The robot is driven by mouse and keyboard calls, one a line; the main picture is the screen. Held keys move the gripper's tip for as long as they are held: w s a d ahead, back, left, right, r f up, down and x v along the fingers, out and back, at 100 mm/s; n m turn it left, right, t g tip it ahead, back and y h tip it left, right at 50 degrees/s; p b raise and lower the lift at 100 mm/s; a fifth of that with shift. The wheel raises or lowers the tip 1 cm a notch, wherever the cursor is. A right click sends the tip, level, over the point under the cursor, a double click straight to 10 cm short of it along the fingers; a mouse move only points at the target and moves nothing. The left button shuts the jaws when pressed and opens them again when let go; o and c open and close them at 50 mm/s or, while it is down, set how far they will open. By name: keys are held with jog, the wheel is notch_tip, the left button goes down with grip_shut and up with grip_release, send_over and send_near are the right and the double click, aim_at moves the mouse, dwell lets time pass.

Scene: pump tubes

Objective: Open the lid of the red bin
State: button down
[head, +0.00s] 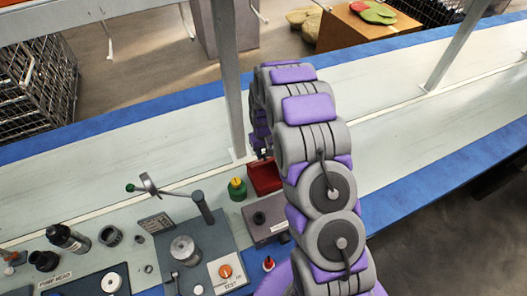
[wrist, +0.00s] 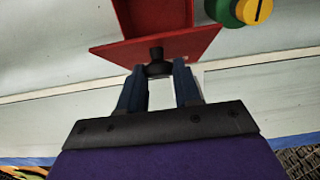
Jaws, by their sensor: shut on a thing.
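The red bin (head: 264,179) stands on the table left of my arm in the head view, partly hidden by the arm. In the wrist view the bin (wrist: 122,14) is at the top, and part of its inside shows. Its red lid (wrist: 118,50) is a flat panel on the near side of the bin, swung away from at least part of the opening. A black knob (wrist: 156,56) sticks out from the lid. My gripper (wrist: 158,74) is shut on this knob, with a dark blue finger on either side. The fingertips are hidden in the head view.
A green and yellow knob-like part (head: 237,189) stands just left of the bin. A grey box with a black knob (head: 262,219) is in front. A test panel with a lever (head: 200,250) is further left. A metal post (head: 228,80) rises behind the bin. The table right of my arm is clear.

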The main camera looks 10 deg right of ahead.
jog(key=shift+w, duration=0.15)
jog(key=shift+w+a+r+g+p, duration=0.15)
jog(key=shift+w+r+g+p, duration=0.2)
jog(key=shift+w+g+p, duration=0.6)
jog(key=shift+w+a+g+h+p, duration=0.1)
jog(key=shift+w+g+h+p, duration=0.3)
jog(key=shift+p, duration=0.35)
jog(key=c, duration=0.8)
grip_release()
jog(key=shift+r, duration=0.15)
